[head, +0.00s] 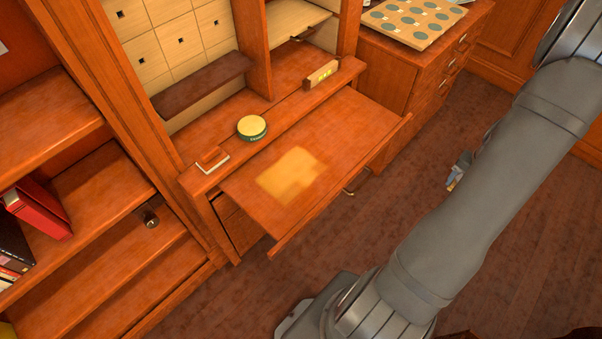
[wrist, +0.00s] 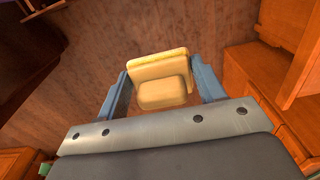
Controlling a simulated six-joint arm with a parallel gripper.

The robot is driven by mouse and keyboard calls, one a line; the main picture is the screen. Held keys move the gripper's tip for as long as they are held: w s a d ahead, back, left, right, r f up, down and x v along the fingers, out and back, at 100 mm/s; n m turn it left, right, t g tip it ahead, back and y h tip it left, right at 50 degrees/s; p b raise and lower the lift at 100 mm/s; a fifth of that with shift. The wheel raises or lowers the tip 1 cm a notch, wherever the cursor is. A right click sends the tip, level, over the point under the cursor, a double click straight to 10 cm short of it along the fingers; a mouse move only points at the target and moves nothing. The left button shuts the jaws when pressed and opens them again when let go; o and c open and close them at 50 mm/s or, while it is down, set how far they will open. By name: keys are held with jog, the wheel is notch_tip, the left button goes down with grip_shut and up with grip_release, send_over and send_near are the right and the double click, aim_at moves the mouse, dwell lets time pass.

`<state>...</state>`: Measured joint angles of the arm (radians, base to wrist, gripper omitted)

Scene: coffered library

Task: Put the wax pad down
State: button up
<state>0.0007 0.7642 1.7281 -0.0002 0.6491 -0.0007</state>
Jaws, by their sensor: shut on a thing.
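The wax pad (wrist: 162,94) is a yellow, soft-edged block in the wrist view. My gripper (wrist: 160,76) is shut on it, with a blue finger on each side. Brown floor shows beyond the pad, which is held in the air. In the head view only a small part of my gripper (head: 459,169) shows past my grey arm, right of the desk and over the floor; the pad is mostly hidden there.
A desk's pulled-out leaf (head: 345,125) bears a pale yellowish patch (head: 290,174) and is otherwise clear. On the ledge behind are a round green tin (head: 252,128) with a yellow top and a small block (head: 322,74). Shelves (head: 95,195) stand left, a drawer cabinet (head: 392,75) right.

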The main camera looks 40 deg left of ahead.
jog(key=w+a+r+n, duration=0.25)
jog(key=a+n, duration=0.35)
jog(key=a, duration=0.9)
jog(key=w+a+r+n, duration=0.1)
jog(key=a+r+n, duration=0.3)
jog(key=a, duration=1.2)
jog(key=s+a+r+n, duration=0.2)
jog(key=s+a+n, duration=0.2)
jog(key=a, duration=0.5)
jog(key=s+a+r+n, duration=0.2)
jog(key=s+a+n, duration=0.2)
jog(key=a, duration=0.5)
send_over(288, 108)
jog(key=f, duration=0.6)
jog(key=shift+w+d+f, duration=0.15)
jog(key=shift+d+f, duration=0.2)
jog(key=shift+d, duration=0.05)
jog(key=shift+a+f, duration=0.3)
jog(key=shift+a, duration=0.1)
jog(key=shift+f, duration=1.95)
jog(key=shift+f, duration=0.15)
